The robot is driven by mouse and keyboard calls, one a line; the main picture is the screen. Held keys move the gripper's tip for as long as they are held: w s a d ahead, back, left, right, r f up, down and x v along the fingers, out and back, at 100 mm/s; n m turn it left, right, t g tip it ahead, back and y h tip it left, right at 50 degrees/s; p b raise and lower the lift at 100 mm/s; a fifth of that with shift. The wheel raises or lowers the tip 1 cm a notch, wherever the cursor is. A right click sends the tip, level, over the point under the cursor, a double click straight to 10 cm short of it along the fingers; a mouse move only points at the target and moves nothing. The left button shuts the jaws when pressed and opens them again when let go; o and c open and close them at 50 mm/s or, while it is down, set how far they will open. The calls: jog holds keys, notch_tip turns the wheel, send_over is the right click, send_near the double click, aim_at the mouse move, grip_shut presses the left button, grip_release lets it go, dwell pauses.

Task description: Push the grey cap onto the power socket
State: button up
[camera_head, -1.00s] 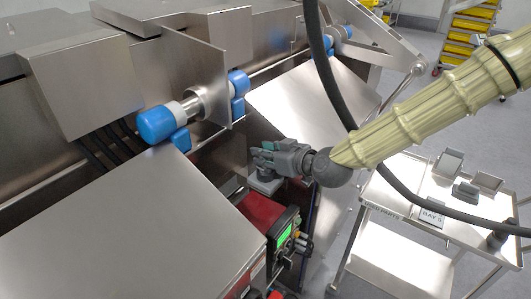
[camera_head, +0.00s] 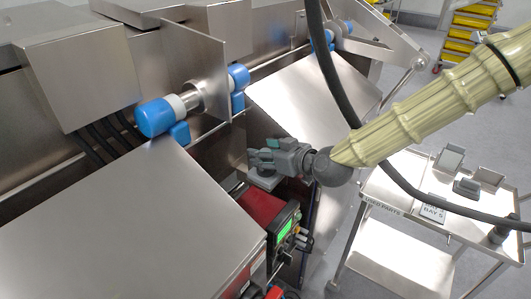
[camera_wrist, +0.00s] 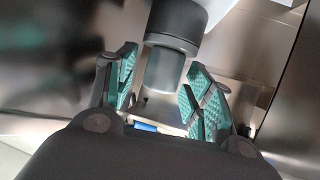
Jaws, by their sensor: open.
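My gripper (camera_head: 262,158) is at the opening beside the machine, above the red device, with its fingers to the left. In the wrist view my gripper (camera_wrist: 160,90) is open. Its teal-padded fingers stand on either side of a smooth grey cylinder (camera_wrist: 163,72) under a wider dark collar (camera_wrist: 176,22). This could be the grey cap with the socket, but I cannot tell which part is which. A gap shows between the cylinder and each finger. In the head view a grey block (camera_head: 264,181) sits just below my fingers; the power socket is not clearly identifiable there.
A red device (camera_head: 264,205) with a green screen stands close below my gripper. Steel covers (camera_head: 130,225) and a slanted panel (camera_head: 310,95) flank the opening. Blue-ended rollers (camera_head: 156,117) lie behind. A cart (camera_head: 385,205) with small parts stands right. A thick black cable crosses the view.

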jog(key=v, duration=1.2)
dwell(0.7)
